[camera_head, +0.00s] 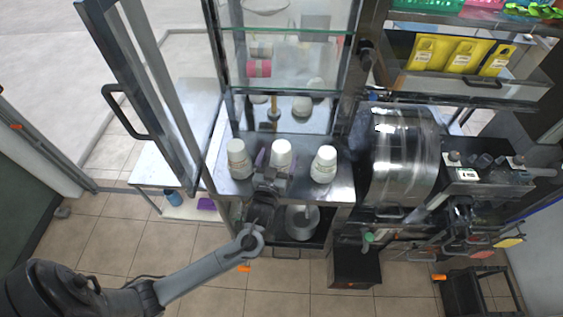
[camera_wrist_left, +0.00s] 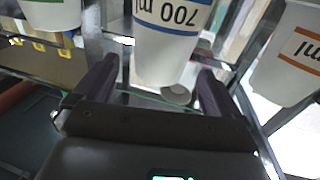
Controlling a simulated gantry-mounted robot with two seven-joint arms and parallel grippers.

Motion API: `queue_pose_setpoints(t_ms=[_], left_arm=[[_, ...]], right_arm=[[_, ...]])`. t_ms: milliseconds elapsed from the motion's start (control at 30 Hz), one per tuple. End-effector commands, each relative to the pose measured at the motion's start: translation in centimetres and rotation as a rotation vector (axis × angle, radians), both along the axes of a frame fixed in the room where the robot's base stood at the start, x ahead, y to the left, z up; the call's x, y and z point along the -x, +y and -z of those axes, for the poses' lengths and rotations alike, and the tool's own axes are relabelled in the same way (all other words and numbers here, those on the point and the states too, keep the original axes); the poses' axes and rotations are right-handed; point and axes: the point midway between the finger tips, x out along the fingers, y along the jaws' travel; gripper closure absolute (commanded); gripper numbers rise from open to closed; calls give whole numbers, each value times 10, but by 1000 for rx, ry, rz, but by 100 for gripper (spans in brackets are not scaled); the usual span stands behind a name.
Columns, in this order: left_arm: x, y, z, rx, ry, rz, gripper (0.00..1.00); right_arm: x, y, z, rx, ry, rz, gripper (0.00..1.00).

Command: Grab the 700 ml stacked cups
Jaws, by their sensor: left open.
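Three white cup stacks stand on the steel shelf of the cabinet. The 700 ml stacked cups (camera_head: 281,157) are the middle stack. In the left wrist view, which is upside down, the 700 ml cups (camera_wrist_left: 172,32) show a blue band and lettering. My left gripper (camera_head: 270,181) is open at the near side of the middle stack. In the left wrist view its fingers (camera_wrist_left: 157,72) point toward the 700 ml cups, one to each side, with gaps visible between fingers and cup. The gripper partly hides the stack's lower part in the head view. My right gripper is not in view.
An orange-banded stack (camera_wrist_left: 290,55) and a green-banded stack (camera_wrist_left: 50,12) stand close on either side. The open glass door (camera_head: 140,90) is at the left. A steel drum machine (camera_head: 403,157) stands to the right. A grey round container (camera_head: 302,222) sits below the shelf.

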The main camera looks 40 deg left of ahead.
Motion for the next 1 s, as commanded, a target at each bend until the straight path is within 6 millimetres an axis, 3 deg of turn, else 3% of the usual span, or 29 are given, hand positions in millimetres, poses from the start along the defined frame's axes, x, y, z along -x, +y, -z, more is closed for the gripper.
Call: queue_pose_setpoints(t_ms=[267, 600, 933, 1000], left_arm=[[-15, 8, -1, -1, 0, -1, 2], [-51, 24, 1, 0, 1, 0, 2], [-56, 27, 2, 0, 1, 0, 2], [-56, 27, 2, 1, 0, 0, 11]], right_arm=[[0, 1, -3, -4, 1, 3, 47], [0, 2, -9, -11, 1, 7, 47], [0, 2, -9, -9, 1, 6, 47], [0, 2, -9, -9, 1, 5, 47]])
